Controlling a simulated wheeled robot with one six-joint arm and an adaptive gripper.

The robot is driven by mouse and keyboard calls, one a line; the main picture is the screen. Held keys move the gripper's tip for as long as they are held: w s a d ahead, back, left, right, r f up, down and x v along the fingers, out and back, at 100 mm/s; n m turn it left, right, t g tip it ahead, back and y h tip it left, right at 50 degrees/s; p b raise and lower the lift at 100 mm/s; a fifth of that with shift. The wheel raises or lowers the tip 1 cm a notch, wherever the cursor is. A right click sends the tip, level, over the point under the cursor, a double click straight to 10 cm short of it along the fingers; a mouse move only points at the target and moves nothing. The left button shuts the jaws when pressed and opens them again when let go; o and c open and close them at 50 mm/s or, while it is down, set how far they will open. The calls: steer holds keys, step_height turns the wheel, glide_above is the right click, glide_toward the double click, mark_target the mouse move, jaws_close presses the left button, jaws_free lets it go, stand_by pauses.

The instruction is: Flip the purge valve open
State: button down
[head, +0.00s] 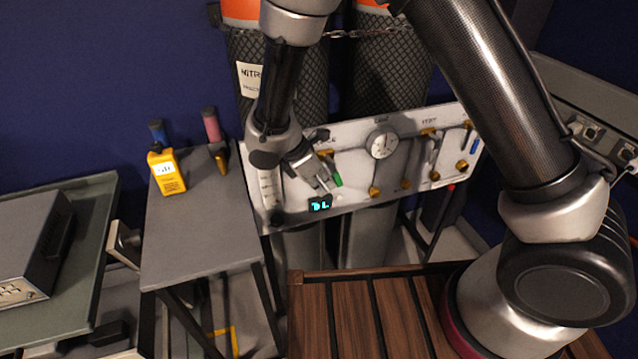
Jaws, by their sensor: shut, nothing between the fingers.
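A pale valve panel (355,165) stands upright in front of the gas cylinders, with small labels too blurred to read surely. A lever with a green grip (337,180) hangs below a brass fitting (325,154) on its left half. Another valve (430,133) sits right of the gauge, and a blue-gripped handle (474,145) is at the right end. I cannot tell from the lettering which is the purge valve. My gripper (325,187) is shut and empty, just left of the green grip; whether they touch is unclear. My wrist hides the panel's left part.
A round gauge (382,143) and several brass knobs are on the panel, with a cyan display (320,204) at its lower edge. Dark cylinders (390,75) stand behind, chained. A slatted wooden deck (350,315) is in front.

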mark_target(336, 182)
steer(key=shift+w+d+f+h, duration=0.1)
steer(key=shift+w+d+h, duration=0.1)
steer(key=shift+d+h, duration=0.4)
steer(key=shift+w+d+h, duration=0.2)
steer(key=shift+d+h, duration=0.2)
steer(key=shift+d, duration=0.55)
stand_by(0.4)
steer(key=shift+a, duration=0.1)
steer(key=shift+a+r, duration=0.2)
steer(key=shift+r, duration=0.1)
steer(key=v, duration=1.1)
steer(key=shift+s+a+t, duration=0.3)
steer(key=shift+s, duration=0.05)
steer(key=shift+r, duration=0.1)
